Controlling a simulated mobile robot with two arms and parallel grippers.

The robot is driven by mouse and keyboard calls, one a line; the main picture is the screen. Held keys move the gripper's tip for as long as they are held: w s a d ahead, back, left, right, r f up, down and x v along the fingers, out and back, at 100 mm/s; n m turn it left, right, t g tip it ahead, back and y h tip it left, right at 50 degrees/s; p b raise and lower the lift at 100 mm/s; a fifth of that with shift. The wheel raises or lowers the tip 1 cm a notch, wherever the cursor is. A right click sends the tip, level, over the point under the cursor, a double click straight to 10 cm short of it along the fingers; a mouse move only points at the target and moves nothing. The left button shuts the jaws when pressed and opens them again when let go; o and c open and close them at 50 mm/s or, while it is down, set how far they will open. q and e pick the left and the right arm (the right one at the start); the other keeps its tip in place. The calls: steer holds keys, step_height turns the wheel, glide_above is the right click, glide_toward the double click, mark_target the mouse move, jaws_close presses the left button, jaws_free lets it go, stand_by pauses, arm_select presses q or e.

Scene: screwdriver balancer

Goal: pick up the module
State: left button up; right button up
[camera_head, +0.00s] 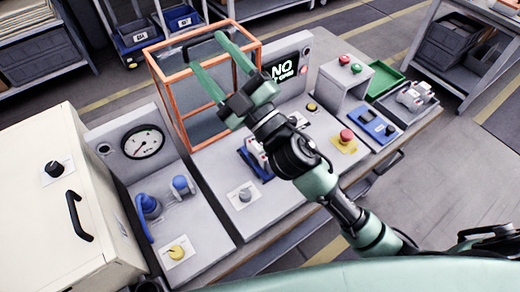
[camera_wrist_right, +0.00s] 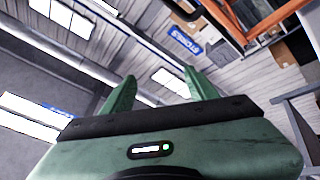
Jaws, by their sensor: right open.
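My right gripper (camera_head: 205,46) is open, its two green fingers apart with nothing between them. It is raised in front of an orange-framed clear enclosure (camera_head: 153,70) and overlaps it in the head view. In the right wrist view the fingers (camera_wrist_right: 160,88) point up towards the ceiling. I cannot tell for sure which thing is the module. A white and red part (camera_head: 256,152) sits in a blue holder (camera_head: 257,173) below my right wrist, partly hidden by it. A grey part (camera_head: 413,97) lies in a grey tray (camera_head: 403,113) at the right end of the bench. My left gripper is out of view.
A gauge panel (camera_head: 142,143) and a cream cabinet (camera_head: 60,200) stand at the left. A lit display (camera_head: 284,69), a red button (camera_head: 346,135) on a yellow base, a blue control box (camera_head: 377,125) and an empty green tray (camera_head: 384,77) are to the right.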

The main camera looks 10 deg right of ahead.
steer(key=s+a+r+n+g+y, duration=0.2)
steer(key=s+a+n+g+y, duration=0.4)
steer(key=a+n+g+y, duration=0.6)
steer(key=s+a+f+n+g+h, duration=0.35)
steer(key=f+n+g+h, duration=0.25)
steer(key=f+n+g, duration=0.3)
steer(key=n+t+h, duration=0.1)
steer(key=n+h, duration=0.2)
steer(key=h, duration=1.5)
glide_above(257, 151)
steer(key=w+d, duration=0.2)
step_height(257, 151, down, 14)
steer(key=shift+r, duration=0.25)
steer(key=f+p, duration=0.1)
steer(key=f, duration=0.1)
steer(key=f+p, duration=0.1)
steer(key=f, duration=0.1)
steer(key=f+p, duration=0.1)
steer(key=f, duration=0.1)
steer(key=shift+s+a+f, duration=0.1)
steer(key=shift+a, duration=0.3)
steer(key=shift+f, duration=0.55)
jaws_close()
